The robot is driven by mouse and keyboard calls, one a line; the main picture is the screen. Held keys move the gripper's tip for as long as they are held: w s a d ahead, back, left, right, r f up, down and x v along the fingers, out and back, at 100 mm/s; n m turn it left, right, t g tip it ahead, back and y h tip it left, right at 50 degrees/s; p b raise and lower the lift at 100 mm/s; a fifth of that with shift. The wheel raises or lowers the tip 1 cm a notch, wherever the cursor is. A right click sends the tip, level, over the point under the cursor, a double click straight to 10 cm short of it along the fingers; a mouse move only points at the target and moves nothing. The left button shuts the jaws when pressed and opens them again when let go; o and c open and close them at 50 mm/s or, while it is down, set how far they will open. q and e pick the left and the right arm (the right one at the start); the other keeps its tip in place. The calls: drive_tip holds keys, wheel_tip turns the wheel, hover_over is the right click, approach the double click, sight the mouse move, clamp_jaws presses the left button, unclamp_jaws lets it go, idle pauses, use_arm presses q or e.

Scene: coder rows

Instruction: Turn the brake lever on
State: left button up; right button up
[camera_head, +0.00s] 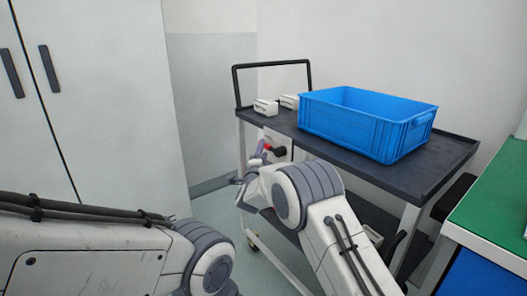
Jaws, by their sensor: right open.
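A grey-topped cart (285,119) with a black push handle stands ahead. On its near end, below the top, is a small lever assembly with a black knob (279,151) and a red part (265,147); I take it to be the brake lever. My right gripper (241,183) is open beside and below the lever, seen mostly from behind. My wrist hides part of the lever's mount, and I cannot tell whether the fingers touch it. My left arm crosses the lower left, but its gripper is out of view.
A blue crate (345,126) and two small white boxes (265,107) sit on the cart top. A tall white cabinet (110,90) stands at the left. A green-topped bench (495,210) is at the right. Some floor shows between cabinet and cart.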

drive_tip(key=shift+w+d+r, duration=0.1)
drive_tip(key=shift+w, duration=0.5)
drive_tip(key=shift+w+d+r, duration=0.1)
drive_tip(key=shift+w, duration=0.5)
clamp_jaws()
drive_tip(key=shift+f, duration=0.1)
idle(0.5)
